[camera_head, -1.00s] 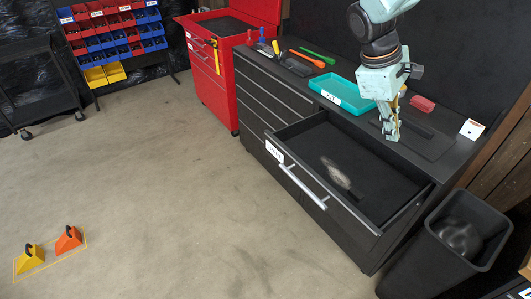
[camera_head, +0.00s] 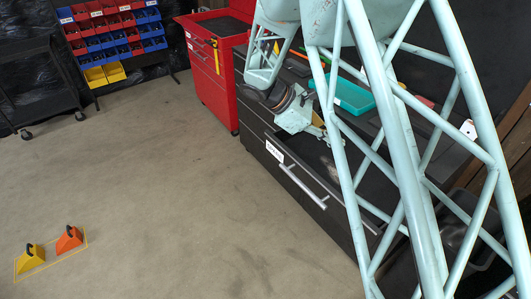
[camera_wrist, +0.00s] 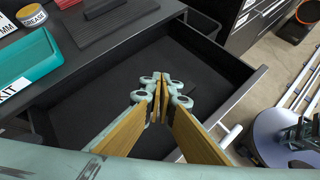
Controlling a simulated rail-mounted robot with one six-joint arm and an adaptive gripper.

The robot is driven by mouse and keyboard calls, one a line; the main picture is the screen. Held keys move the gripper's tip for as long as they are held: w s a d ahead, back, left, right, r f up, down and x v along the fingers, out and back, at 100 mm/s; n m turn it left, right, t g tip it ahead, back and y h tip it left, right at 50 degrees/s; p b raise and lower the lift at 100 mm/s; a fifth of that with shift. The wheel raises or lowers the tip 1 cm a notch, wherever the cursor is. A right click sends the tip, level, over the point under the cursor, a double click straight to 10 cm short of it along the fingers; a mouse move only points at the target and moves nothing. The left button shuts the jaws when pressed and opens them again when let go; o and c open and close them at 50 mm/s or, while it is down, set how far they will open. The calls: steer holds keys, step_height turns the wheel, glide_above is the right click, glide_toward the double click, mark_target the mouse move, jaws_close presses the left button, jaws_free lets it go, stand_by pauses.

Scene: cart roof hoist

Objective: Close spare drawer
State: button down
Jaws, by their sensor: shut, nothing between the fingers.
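The spare drawer (camera_head: 372,218) is the dark top drawer of the black cabinet and stands pulled open. Its light bar handle (camera_head: 302,181) and white label (camera_head: 274,151) show on the front. In the wrist view my gripper (camera_wrist: 158,98) is shut and empty over the black drawer interior (camera_wrist: 200,65). The handle (camera_wrist: 232,136) shows right of the fingers there, apart from them. My arm hides much of the drawer in the head view.
A teal kit tray (camera_head: 354,96) lies on the cabinet top, also at left in the wrist view (camera_wrist: 28,58). A red cabinet (camera_head: 208,76) stands behind. A dark bin (camera_head: 452,235) is at right, partly covered.

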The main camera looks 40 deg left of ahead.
steer(key=s+a+f+n+t, duration=0.3)
steer(key=a+f, duration=0.1)
steer(key=a, duration=0.5)
steer(key=s+a+f+n+t, duration=0.3)
steer(key=s+a+f+t, duration=0.15)
steer(key=a, duration=0.45)
steer(key=n+t+y+p, duration=0.1)
steer(key=n+t+y, duration=0.1)
steer(key=n+t, duration=0.2)
glide_toward(273, 149)
steer(key=v, duration=0.7)
steer(key=shift+s+r, duration=0.15)
steer(key=shift+r, duration=0.1)
steer(key=shift+d, duration=0.15)
steer(key=shift+p+x, duration=0.4)
steer(key=shift+x, duration=6.6)
steer(key=shift+f, duration=0.2)
